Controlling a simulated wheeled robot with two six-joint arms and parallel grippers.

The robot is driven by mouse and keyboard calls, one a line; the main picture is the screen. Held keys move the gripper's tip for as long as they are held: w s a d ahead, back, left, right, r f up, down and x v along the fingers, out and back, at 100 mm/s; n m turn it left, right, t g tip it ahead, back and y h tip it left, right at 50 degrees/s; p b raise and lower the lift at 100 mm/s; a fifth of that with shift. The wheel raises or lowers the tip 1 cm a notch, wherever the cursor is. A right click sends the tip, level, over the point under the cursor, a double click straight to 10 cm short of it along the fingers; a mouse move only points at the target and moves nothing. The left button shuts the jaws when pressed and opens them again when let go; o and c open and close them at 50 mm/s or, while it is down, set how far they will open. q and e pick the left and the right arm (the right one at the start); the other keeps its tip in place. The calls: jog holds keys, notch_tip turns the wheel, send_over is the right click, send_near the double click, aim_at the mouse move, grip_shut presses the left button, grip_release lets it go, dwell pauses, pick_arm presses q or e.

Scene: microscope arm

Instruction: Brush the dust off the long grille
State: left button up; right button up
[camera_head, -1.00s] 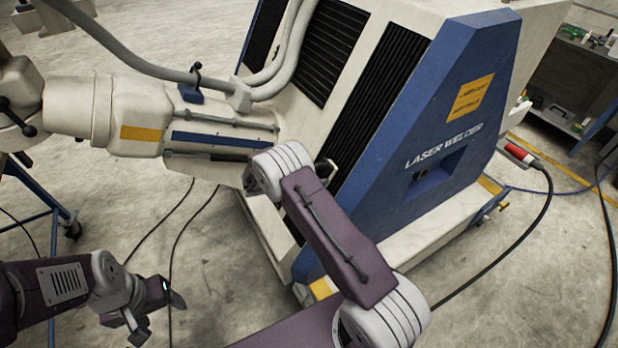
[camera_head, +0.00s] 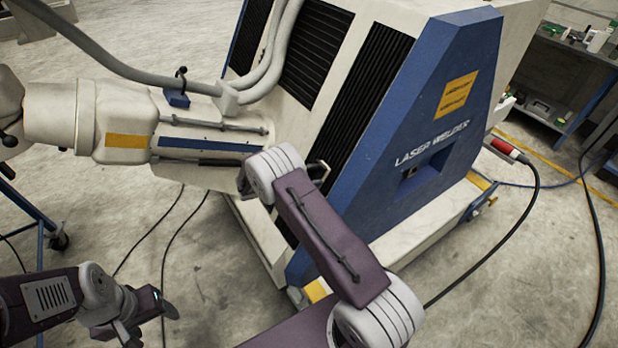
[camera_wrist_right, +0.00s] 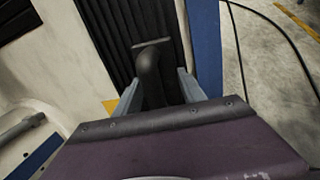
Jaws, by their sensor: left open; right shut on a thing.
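The long grille (camera_head: 372,92) is a tall, dark, ribbed vent on the cream side of the laser welder (camera_head: 425,150), beside its blue end panel. It fills the upper middle of the right wrist view (camera_wrist_right: 118,30). No separate dust can be made out on it. My right gripper (camera_wrist_right: 158,92) is shut on a dark, curved tool, seemingly the brush (camera_wrist_right: 150,68), in front of the grille; whether it touches cannot be told. In the head view my right arm hides most of that gripper. My left gripper (camera_head: 150,320) is open and empty, low at the left, over bare floor.
A cream cylindrical unit (camera_head: 185,135) with thick grey hoses (camera_head: 135,70) juts from the machine at left. Shorter grilles (camera_head: 315,50) lie further back. Cables (camera_head: 525,225) cross the floor at right. A shelf (camera_head: 565,70) stands back right. The front-left floor is mostly open.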

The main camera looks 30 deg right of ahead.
jog(key=shift+d+f+b, duration=0.35)
jog(key=shift+d+f, duration=0.05)
jog(key=shift+d, duration=0.25)
jog(key=shift+w, duration=0.1)
jog(key=shift+w+f+b, duration=0.1)
jog(key=shift+w+b, duration=0.2)
jog(key=shift+b, duration=0.1)
jog(key=shift+r, duration=0.25)
jog(key=shift+s, duration=0.4)
jog(key=shift+f, duration=0.1)
dwell(0.4)
